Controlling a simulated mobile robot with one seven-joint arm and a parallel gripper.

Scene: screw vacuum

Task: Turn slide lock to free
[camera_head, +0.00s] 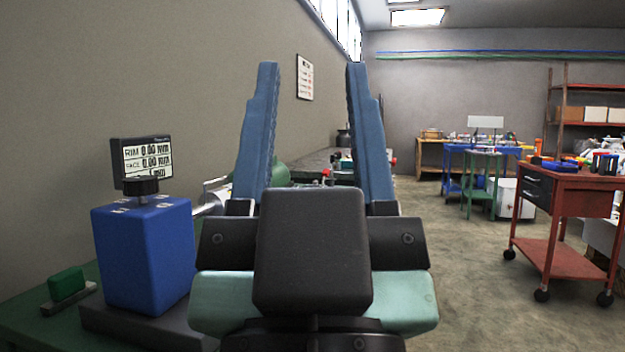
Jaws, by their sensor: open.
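My gripper (312,68) fills the middle of the head view. Its two blue fingers stand upright and wide apart, with nothing between them. I cannot make out a slide lock; it may be hidden behind my gripper. Behind the left finger, a green rounded machine body (277,174) and a silver cylindrical part (214,190) show in part. Small red-handled fittings (327,173) show between the fingers, too small to tell apart.
A blue box (142,250) with a black knob and a display (147,160) reading "RIM 0.00 mm" stands left on a green bench (45,318). A green block (66,284) lies beside it. A red wheeled cart (570,205) stands right. The floor (465,270) between is clear.

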